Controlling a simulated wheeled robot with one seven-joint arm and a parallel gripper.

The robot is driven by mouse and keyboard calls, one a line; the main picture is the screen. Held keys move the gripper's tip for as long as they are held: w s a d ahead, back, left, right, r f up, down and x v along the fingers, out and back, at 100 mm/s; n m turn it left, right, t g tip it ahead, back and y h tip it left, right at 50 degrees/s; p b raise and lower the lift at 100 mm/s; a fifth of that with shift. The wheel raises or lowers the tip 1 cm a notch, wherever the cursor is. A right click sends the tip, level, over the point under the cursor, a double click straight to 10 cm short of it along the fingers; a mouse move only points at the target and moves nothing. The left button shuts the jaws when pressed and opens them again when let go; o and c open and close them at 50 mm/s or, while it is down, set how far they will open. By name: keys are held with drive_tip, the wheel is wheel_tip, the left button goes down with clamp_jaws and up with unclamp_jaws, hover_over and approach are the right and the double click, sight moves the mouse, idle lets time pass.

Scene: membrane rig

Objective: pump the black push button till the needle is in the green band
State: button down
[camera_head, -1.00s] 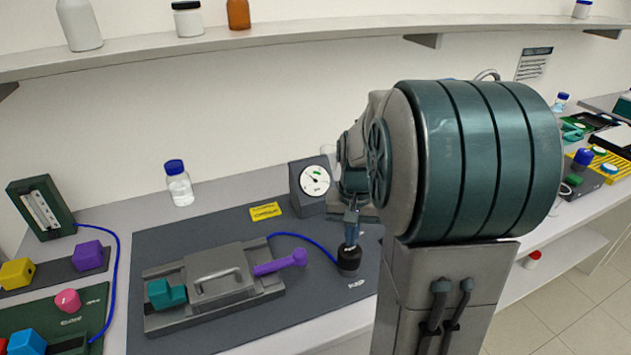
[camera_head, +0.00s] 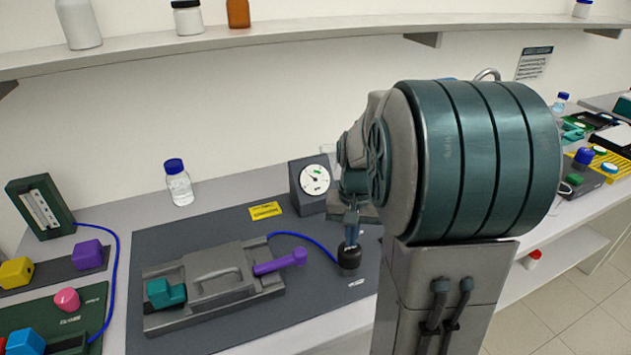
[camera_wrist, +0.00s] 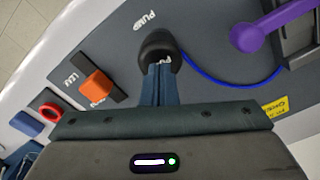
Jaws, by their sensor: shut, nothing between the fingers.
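The black push button (camera_head: 349,256) stands on the dark mat, with the PUMP label in front of it. My gripper (camera_head: 352,236) is shut and empty, pointing down at the top of the button. In the wrist view my fingertips (camera_wrist: 159,68) overlap the top of the black button (camera_wrist: 157,45); they look touching or very close. The dial gauge (camera_head: 314,180) stands behind, in a grey housing. Its needle points up and left of the small green band (camera_head: 317,173) near the top of the dial, though it is too small to read exactly.
A grey fixture (camera_head: 215,285) with a purple lever (camera_head: 280,262) and a teal block (camera_head: 165,292) lies left of the button. A blue tube (camera_head: 305,241) runs to the button. A yellow label (camera_head: 265,211) lies behind. An orange switch (camera_wrist: 97,86) is nearby in the wrist view.

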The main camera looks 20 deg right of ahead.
drive_tip(key=shift+f+b, duration=1.35)
drive_tip(key=shift+f, duration=0.65)
wheel_tip(320, 180, up, 5)
drive_tip(key=p, duration=0.3)
drive_tip(key=shift+f+p, duration=0.15)
drive_tip(key=shift+p, duration=0.2)
drive_tip(key=shift+f, duration=0.2)
drive_tip(key=shift+f+b, duration=1.8)
drive_tip(key=shift+f, duration=0.3)
wheel_tip(320, 180, up, 5)
drive_tip(key=p, duration=0.3)
drive_tip(key=shift+f+p, duration=0.2)
drive_tip(key=shift+p, duration=0.1)
drive_tip(key=shift+f, duration=0.1)
